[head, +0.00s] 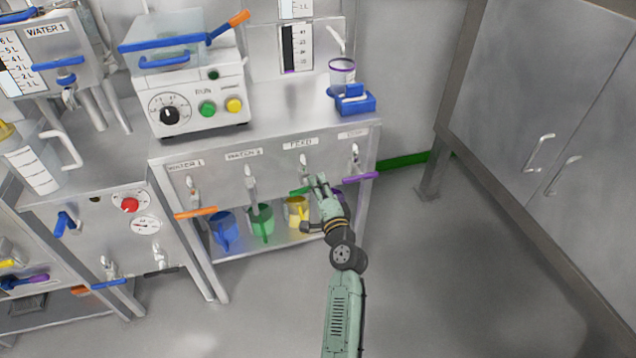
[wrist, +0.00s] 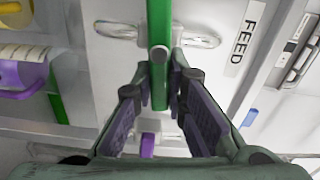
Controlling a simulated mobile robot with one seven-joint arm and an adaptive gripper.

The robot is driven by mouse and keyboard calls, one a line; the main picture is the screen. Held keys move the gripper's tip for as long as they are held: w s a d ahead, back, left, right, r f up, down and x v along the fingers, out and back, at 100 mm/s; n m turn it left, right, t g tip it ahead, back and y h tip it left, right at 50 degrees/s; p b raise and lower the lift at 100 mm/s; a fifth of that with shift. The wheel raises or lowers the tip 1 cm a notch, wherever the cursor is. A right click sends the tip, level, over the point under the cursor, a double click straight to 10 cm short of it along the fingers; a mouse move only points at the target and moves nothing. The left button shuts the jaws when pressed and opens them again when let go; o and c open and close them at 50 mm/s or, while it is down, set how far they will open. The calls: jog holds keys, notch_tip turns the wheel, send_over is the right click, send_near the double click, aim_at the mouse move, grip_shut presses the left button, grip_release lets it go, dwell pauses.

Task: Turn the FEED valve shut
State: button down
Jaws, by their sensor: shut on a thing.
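The FEED valve is on the front panel of the steel bench. Its label (head: 300,143) is above its silver body (head: 304,160) in the head view. In the wrist view its green lever (wrist: 160,45) lies crosswise to the silver pipe body (wrist: 200,40), beside the FEED label (wrist: 246,32). My gripper (head: 317,182) is at the lever, below the label; in the wrist view its two dark-padded fingers (wrist: 161,85) are shut around the lever's near part. My gripper hides part of the lever in the head view.
The neighbouring purple-handled valve (head: 360,178) is close on the right. WATER 1's orange handle (head: 195,212) sticks out at left. Blue (head: 224,230), green (head: 262,219) and yellow (head: 296,212) jugs stand on the shelf below. The floor (head: 440,270) at right is clear.

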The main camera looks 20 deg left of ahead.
jog(key=shift+f+m, duration=0.25)
jog(key=shift+m, duration=0.35)
jog(key=shift+f, duration=0.1)
jog(key=c, duration=1.6)
grip_release()
jog(key=v, duration=1.2)
